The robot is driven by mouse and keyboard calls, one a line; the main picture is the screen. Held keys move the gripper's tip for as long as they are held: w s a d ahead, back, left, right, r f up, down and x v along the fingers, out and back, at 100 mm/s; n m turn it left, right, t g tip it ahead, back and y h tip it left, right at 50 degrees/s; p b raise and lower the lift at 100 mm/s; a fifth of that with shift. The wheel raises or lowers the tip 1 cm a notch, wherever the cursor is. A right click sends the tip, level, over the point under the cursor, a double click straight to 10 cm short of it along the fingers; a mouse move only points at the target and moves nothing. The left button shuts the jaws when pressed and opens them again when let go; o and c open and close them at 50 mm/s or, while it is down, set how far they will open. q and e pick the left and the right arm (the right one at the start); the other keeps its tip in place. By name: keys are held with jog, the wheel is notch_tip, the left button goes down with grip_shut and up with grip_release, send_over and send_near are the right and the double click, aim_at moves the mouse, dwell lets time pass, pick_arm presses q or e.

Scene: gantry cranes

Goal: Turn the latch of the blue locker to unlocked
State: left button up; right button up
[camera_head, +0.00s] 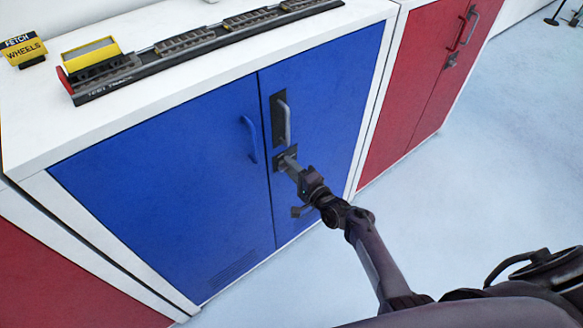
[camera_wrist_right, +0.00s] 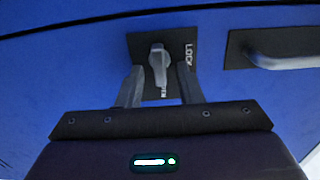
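The blue locker (camera_head: 180,180) has two doors under a white top. Its latch (camera_wrist_right: 158,62) is a small grey knob on a dark plate (camera_wrist_right: 134,45), close to the door seam. In the right wrist view, the plate carries the word LOCK at its right edge and a partly hidden word below the knob. The knob lies roughly up and down in that view. My right gripper (camera_wrist_right: 161,84) is open, with one finger on each side of the knob and gaps visible. In the head view the right gripper (camera_head: 292,168) reaches the latch plate and covers most of it. My left gripper is out of view.
A grey handle (camera_head: 285,122) on a dark plate sits just above the latch. A blue handle (camera_head: 250,140) is on the left door. A rail track (camera_head: 190,45) with a yellow block lies on top. Red lockers (camera_head: 425,85) stand on both sides.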

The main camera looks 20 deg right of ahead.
jog(key=shift+s, duration=0.1)
jog(key=v, duration=0.7)
jog(key=shift+s+d+p, duration=0.15)
jog(key=shift+s+p, duration=0.15)
jog(key=shift+p, duration=0.05)
jog(key=s+a+f+n+g+h, duration=0.15)
jog(key=s+f+n+g, duration=0.25)
jog(key=s+f, duration=0.6)
jog(key=s+a+f+n+g+h, duration=0.15)
jog(key=s+f+n+g, duration=0.35)
jog(key=f, duration=0.8)
jog(key=s+d+f+n+g+h, duration=0.1)
jog(key=s+f, duration=0.3)
jog(key=s, duration=0.5)
jog(key=s+d+f+n+g+h+p, duration=0.1)
jog(key=s+d+f+n+g, duration=0.1)
jog(key=s, duration=0.7)
jog(key=s+d+f+n+g+h, duration=0.1)
jog(key=s+f+n+g, duration=0.3)
jog(key=s, duration=0.6)
jog(key=shift+d+f+n, duration=0.4)
jog(key=shift+d+f, duration=0.15)
jog(key=shift+f, duration=0.35)
jog(key=shift+c, duration=0.2)
